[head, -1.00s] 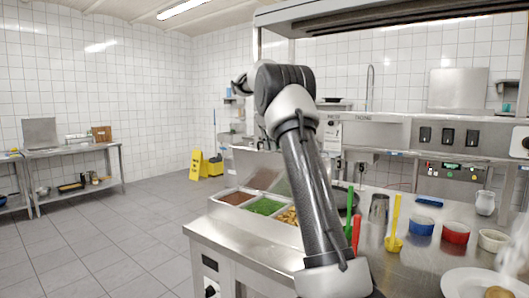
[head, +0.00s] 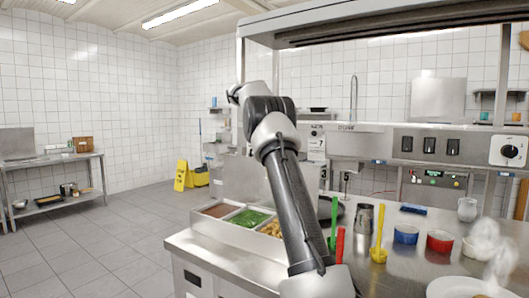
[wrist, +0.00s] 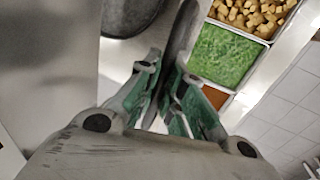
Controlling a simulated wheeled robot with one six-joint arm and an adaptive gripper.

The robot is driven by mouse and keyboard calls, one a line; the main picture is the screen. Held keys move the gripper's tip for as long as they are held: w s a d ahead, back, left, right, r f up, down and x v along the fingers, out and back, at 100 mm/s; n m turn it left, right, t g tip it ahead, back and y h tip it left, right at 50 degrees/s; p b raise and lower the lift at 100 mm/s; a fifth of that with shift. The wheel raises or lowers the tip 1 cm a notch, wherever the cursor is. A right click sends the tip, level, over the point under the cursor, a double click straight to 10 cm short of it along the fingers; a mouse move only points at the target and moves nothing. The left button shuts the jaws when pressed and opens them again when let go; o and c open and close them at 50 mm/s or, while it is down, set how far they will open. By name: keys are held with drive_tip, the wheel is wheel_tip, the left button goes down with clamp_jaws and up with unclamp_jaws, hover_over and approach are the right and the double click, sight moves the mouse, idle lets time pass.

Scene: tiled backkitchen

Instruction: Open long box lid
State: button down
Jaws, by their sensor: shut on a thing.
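The long box holds food trays in a row: a brown one (head: 219,210), a green one (head: 249,218) and one with yellow-brown pieces (head: 272,229). Its grey metal lid (head: 240,180) stands raised along the far side of the trays in the head view. In the wrist view, my gripper (wrist: 170,97) is shut on a thin grey plate (wrist: 182,32), seen nearly edge-on, which looks like the lid. The green tray (wrist: 222,55) lies to the right of it. In the head view my gripper is hidden behind my arm.
A yellow floor sign (head: 182,176) stands behind; the floor at left is clear.

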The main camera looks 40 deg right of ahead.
drive_tip(key=c, duration=1.5)
unclamp_jaws()
drive_tip(key=shift+r, duration=0.1)
drive_tip(key=v, duration=0.6)
drive_tip(key=shift+r, duration=0.25)
drive_tip(key=shift+s+a+r, duration=0.15)
drive_tip(key=shift+a+r, duration=0.05)
drive_tip(key=shift+r, duration=0.2)
